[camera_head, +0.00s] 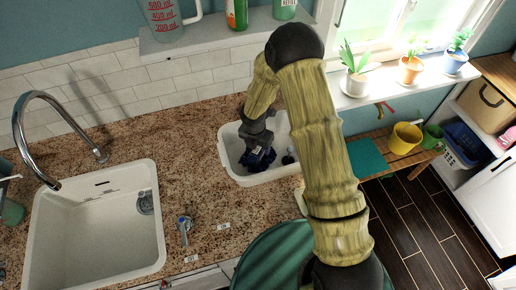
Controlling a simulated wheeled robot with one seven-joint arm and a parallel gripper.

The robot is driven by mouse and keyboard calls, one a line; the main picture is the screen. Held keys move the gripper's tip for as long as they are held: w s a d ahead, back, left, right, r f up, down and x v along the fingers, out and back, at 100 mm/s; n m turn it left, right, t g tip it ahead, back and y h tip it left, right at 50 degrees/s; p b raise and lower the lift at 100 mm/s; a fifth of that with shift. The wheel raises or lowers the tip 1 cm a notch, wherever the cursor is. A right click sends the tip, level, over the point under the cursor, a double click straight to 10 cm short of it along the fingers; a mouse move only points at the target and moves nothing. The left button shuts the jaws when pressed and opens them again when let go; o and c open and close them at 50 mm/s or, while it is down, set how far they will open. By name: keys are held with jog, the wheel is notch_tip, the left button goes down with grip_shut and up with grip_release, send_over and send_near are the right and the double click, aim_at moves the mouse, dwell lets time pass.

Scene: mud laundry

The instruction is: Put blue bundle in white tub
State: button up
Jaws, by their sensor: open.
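The white tub (229,160) stands on the speckled counter to the right of the sink. A dark blue bundle (258,160) is inside the tub, towards its middle. My gripper (257,149) reaches down into the tub right above the bundle. It is open, and its fingertips are partly hidden against the bundle, so I cannot tell whether they touch it. Another small dark thing (288,158) shows in the tub beside my arm. My arm hides the tub's right part.
The white sink (95,225) with a curved tap (45,105) is on the left. A shelf with a measuring jug (165,18) and bottles is above. Potted plants (355,80) line the sill.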

notch_tip(320, 180, up, 10)
jog(key=s+b, duration=0.1)
jog(key=shift+a+f, duration=0.2)
jog(key=shift+a, duration=0.1)
jog(key=shift+s, duration=0.15)
dwell(0.3)
jog(key=s+d+r+m, duration=0.6)
jog(key=s+d+m, duration=0.1)
jog(key=m, duration=0.8)
jog(key=s+d+r+m+t, duration=0.1)
jog(key=s+d+r+m, duration=0.5)
jog(key=s+m, duration=0.4)
jog(key=d+m, duration=0.1)
jog(key=m, duration=0.4)
jog(key=shift+d+r+y, duration=0.25)
jog(key=shift+r+y, duration=0.05)
jog(key=shift+y, duration=0.1)
